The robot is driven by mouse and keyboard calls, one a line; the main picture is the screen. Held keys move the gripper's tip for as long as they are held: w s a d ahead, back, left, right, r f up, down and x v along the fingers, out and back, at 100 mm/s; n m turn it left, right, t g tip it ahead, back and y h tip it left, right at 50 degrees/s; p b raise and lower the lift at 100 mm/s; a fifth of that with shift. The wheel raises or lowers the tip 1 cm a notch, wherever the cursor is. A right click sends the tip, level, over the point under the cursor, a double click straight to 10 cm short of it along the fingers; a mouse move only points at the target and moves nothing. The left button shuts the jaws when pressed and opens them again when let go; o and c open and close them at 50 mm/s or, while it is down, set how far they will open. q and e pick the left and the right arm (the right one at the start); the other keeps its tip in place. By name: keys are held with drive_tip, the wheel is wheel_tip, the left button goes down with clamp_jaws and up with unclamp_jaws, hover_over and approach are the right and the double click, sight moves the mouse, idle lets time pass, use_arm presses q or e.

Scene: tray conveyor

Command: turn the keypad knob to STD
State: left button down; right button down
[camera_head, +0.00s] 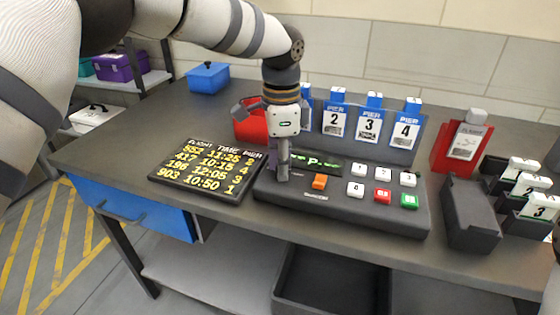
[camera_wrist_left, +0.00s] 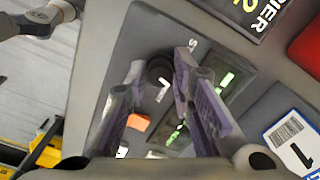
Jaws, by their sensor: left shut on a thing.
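The dark grey keypad console (camera_head: 345,210) sits on the table, with a green-lit display (camera_head: 318,162), an orange button (camera_head: 320,181) and white, red and green keys. My left gripper (camera_head: 283,172) points down at the console's left end, hiding the knob in the head view. In the left wrist view the round black knob (camera_wrist_left: 160,66) lies between the fingertips of my left gripper (camera_wrist_left: 161,72), which is shut on it. White letters show beside the knob, partly covered by the fingers; its pointer setting cannot be read. My right gripper is not in view.
A flight board (camera_head: 207,168) lies left of the console. Behind stand a red bin (camera_head: 250,124), a blue box (camera_head: 208,77) and blue pier holders (camera_head: 368,124). A red holder (camera_head: 461,147), a dark tray (camera_head: 470,215) and numbered tags (camera_head: 531,186) are at right.

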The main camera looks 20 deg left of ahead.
use_arm(q)
drive_tip(key=n, duration=0.2)
drive_tip(key=shift+n, duration=0.4)
drive_tip(key=n, duration=0.3)
drive_tip(key=shift+n, duration=0.3)
drive_tip(key=n, duration=0.6)
drive_tip(key=shift+p, duration=0.3)
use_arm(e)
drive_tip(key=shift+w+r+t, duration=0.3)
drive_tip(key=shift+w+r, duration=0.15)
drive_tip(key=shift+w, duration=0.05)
use_arm(q)
drive_tip(key=c, duration=1.4)
unclamp_jaws()
drive_tip(key=shift+o, duration=0.2)
wheel_tip(320, 180, up, 12)
